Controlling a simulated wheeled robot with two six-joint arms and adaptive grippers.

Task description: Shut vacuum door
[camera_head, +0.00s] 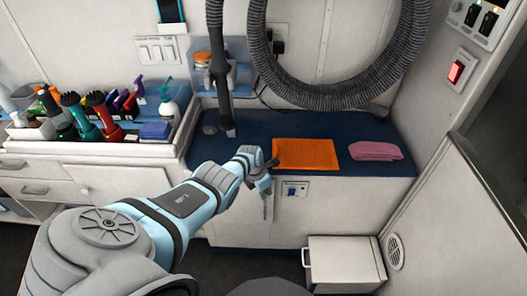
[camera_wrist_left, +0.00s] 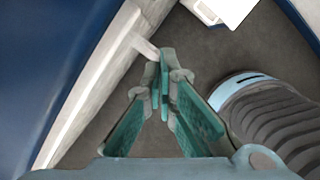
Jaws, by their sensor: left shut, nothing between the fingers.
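The white vacuum cabinet front (camera_head: 318,212) stands below a dark blue counter (camera_head: 226,152). It carries a small panel with a blue switch (camera_head: 292,190). My left gripper (camera_head: 266,187) is in front of this cabinet, just below the counter edge, and partly covers it. In the left wrist view its teal fingers (camera_wrist_left: 164,62) are shut and empty. Their tips are close to a pale handle-like bar (camera_wrist_left: 145,46) that sticks out from the white front; I cannot tell whether they touch. How far the door stands open is not clear. My right gripper is not in view.
An orange towel (camera_head: 305,154) and a pink cloth (camera_head: 375,151) lie on the counter. A ribbed grey hose (camera_head: 338,98) hangs above. A white box (camera_head: 345,262) stands on the floor at right. Grooming tools (camera_head: 95,115) fill the left worktop.

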